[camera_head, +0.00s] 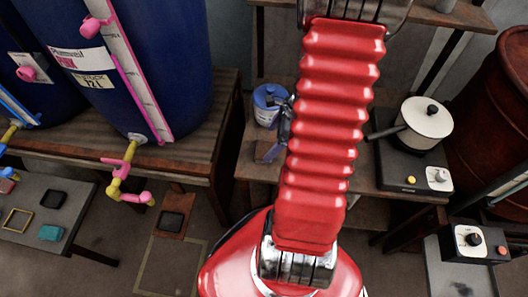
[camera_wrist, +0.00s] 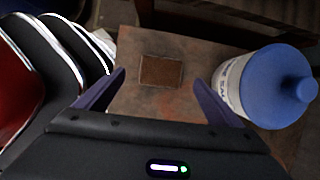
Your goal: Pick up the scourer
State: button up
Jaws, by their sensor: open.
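A small brown square pad, which looks like the scourer (camera_wrist: 161,71), lies flat on a worn brown surface in the wrist view. My gripper (camera_wrist: 160,78) is open and empty, with its dark fingers spread to either side of the pad in the picture. The fingers look apart from the pad; I cannot tell the height between them. In the head view my red arm covers most of the gripper, and I cannot make out the pad clearly there.
A white jar with a blue lid (camera_wrist: 268,85) stands close right of my right finger; the head view shows it too (camera_head: 268,105). A saucepan (camera_head: 426,118) sits on a hotplate at the right. Blue vats (camera_head: 180,70) stand on a wooden bench at the left.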

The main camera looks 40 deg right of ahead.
aim_at(265, 149)
jog(key=shift+a+f, duration=0.1)
jog(key=shift+f, duration=0.15)
jog(key=shift+d+x, duration=0.15)
jog(key=shift+x, duration=1.15)
jog(key=shift+d+x, duration=0.15)
jog(key=shift+x, duration=1.2)
jog(key=shift+s, duration=0.1)
jog(key=shift+c, duration=0.2)
jog(key=c, duration=1.1)
